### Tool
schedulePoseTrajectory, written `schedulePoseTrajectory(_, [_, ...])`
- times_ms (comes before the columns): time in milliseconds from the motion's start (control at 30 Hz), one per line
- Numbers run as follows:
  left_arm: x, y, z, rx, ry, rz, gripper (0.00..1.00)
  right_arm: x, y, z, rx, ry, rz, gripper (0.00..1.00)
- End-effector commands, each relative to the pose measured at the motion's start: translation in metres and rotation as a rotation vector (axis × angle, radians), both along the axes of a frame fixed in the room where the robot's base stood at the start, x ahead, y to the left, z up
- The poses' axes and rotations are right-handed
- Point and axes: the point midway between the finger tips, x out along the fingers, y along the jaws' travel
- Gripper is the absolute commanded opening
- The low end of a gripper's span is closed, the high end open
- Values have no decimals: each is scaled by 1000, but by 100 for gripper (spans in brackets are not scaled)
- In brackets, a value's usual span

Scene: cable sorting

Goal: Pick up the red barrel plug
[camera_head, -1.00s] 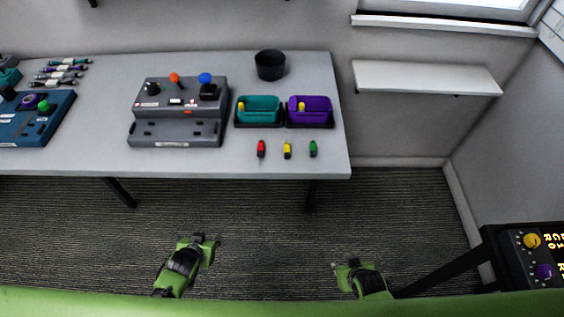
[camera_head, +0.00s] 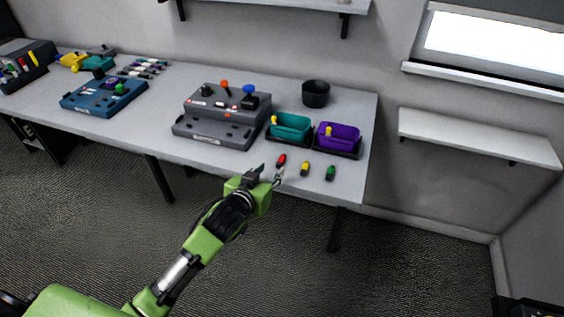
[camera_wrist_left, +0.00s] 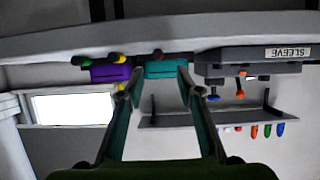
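The red barrel plug (camera_head: 281,160) lies near the table's front edge, left of a yellow plug (camera_head: 305,168) and a green plug (camera_head: 331,173). My left gripper (camera_head: 270,172) is at the table's front edge, just short of the red plug and slightly left of it. Its fingers are apart with nothing between them. The left wrist view is upside down; there the open fingers (camera_wrist_left: 154,82) frame the red plug (camera_wrist_left: 157,54), apart from it. My right gripper is not in view.
A teal bin (camera_head: 292,127) and a purple bin (camera_head: 338,136) stand behind the plugs. A grey control box (camera_head: 218,118) is to the left, a black cup (camera_head: 315,93) behind. The table's front right (camera_head: 350,190) is clear.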

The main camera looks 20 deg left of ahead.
Motion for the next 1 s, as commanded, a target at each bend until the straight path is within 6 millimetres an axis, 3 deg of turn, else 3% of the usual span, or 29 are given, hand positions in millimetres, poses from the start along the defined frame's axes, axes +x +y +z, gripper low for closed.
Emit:
schedulePoseTrajectory(133, [22,-2,-8,0,0,0,33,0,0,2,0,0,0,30])
schedulePoseTrajectory(467, [42,-3,-15,0,-1,-1,33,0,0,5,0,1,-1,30])
schedulePoseTrajectory(733, [73,-5,-25,0,1,-1,33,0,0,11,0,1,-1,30])
schedulePoseTrajectory(1000, [84,-5,-30,-1,0,-2,33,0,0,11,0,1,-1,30])
